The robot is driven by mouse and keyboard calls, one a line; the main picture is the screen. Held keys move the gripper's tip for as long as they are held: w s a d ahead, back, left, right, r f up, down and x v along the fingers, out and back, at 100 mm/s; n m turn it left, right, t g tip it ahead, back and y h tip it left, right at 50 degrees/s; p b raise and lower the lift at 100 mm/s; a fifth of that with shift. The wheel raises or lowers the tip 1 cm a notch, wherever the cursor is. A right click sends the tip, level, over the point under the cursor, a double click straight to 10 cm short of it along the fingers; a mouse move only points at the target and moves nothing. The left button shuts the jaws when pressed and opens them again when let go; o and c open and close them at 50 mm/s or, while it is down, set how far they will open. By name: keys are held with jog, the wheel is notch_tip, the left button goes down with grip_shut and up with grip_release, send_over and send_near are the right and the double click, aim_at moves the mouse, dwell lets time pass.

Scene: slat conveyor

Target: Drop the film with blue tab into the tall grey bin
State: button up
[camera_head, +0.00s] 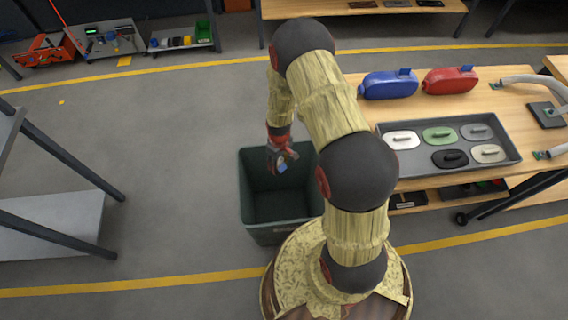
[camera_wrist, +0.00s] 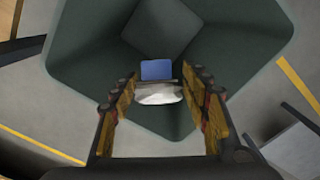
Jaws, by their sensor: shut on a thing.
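The film shows in the wrist view as a pale, crinkled piece (camera_wrist: 160,94) with a blue tab (camera_wrist: 156,69) at its far end. My gripper (camera_wrist: 160,100) is shut on the film, with its fingers on either side of it. In the head view my gripper (camera_head: 279,150) hangs over the open top of a tall dark grey-green bin (camera_head: 258,232), and the blue tab (camera_head: 282,167) shows just below the fingers. The wrist view looks down into the bin (camera_wrist: 90,50), whose visible floor is bare. My arm hides part of the bin's right side in the head view.
A wooden table (camera_head: 480,105) at the right carries a grey tray (camera_head: 387,130) of several lidded-looking pieces, a blue jug (camera_head: 388,86) and a red jug (camera_head: 450,80). A grey shelf unit (camera_head: 50,222) stands at the left. The floor left of the bin is clear.

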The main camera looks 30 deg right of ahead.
aim_at(282, 169)
jog(key=shift+s+d+f, duration=0.15)
jog(key=shift+s+f, duration=0.1)
jog(key=shift+f, duration=0.25)
jog(key=shift+s+d+f, duration=0.15)
jog(key=shift+s+f, duration=0.1)
jog(key=shift+f, duration=0.25)
notch_tip(282, 169, down, 5)
jog(key=b, duration=0.4)
jog(key=shift+f, duration=0.2)
jog(key=o, duration=0.9)
jog(key=shift+r, duration=0.1)
notch_tip(282, 169, up, 12)
jog(key=shift+f, duration=0.1)
